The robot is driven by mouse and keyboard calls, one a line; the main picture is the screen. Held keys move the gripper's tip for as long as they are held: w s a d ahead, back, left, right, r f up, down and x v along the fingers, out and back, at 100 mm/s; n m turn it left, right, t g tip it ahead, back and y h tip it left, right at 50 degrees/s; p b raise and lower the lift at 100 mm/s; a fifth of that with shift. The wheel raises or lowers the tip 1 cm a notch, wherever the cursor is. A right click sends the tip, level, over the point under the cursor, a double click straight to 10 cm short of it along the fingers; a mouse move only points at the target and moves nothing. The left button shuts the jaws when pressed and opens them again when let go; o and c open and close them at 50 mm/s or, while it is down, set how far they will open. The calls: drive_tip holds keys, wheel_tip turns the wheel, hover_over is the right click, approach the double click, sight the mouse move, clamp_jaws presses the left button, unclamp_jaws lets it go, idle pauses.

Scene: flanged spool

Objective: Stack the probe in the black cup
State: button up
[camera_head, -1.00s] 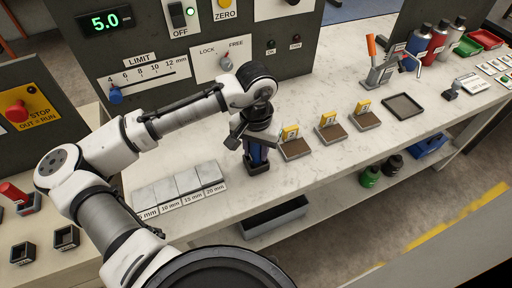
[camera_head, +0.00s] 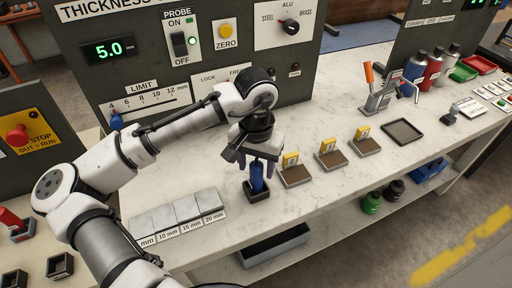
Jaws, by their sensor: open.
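The blue probe (camera_head: 257,178) stands close to upright in the small square black cup (camera_head: 257,195) on the marble counter. Its lower end is hidden inside the cup. My gripper (camera_head: 259,164) is open and points down just above the cup. Its dark fingers are beside the upper part of the probe. Whether a finger still touches the probe is too small to tell.
Grey thickness plates (camera_head: 180,213) lie left of the cup, and yellow-tagged blocks (camera_head: 295,172) stand close on its right. A grey panel (camera_head: 200,60) rises behind.

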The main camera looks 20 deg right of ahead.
wheel_tip(320, 180, up, 8)
drive_tip(key=shift+f+b, duration=0.2)
drive_tip(key=shift+b, duration=0.25)
